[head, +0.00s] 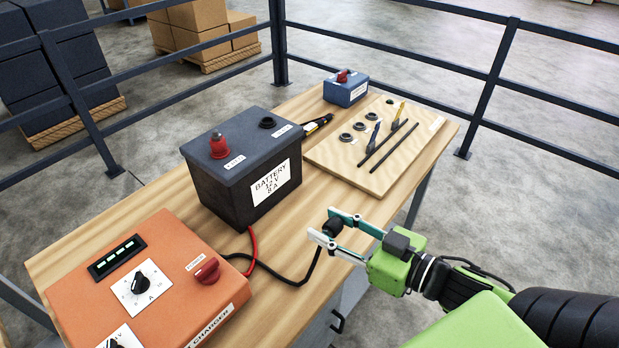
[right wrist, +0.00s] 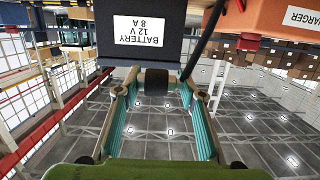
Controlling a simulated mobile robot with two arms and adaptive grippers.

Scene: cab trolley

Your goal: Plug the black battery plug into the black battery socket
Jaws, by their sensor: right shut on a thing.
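The black battery plug (head: 332,228) is a short dark cylinder held between the fingertips of my right gripper (head: 325,223), to the right of and in front of the battery. It also shows between the fingers in the right wrist view (right wrist: 157,82). A black cable (head: 300,275) runs from it toward the charger. The black battery (head: 240,195) stands on the table, and its label shows in the right wrist view (right wrist: 140,30). The black battery socket (head: 267,122) is a dark ring on its top, apart from the plug. My left gripper is not in view.
A red plug (head: 218,146) stands on the battery top, with a red cable (head: 253,250) lower down. The orange charger (head: 150,290) is at front left. A wooden board (head: 360,170) with rings and rods and a small blue box (head: 346,90) are behind right.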

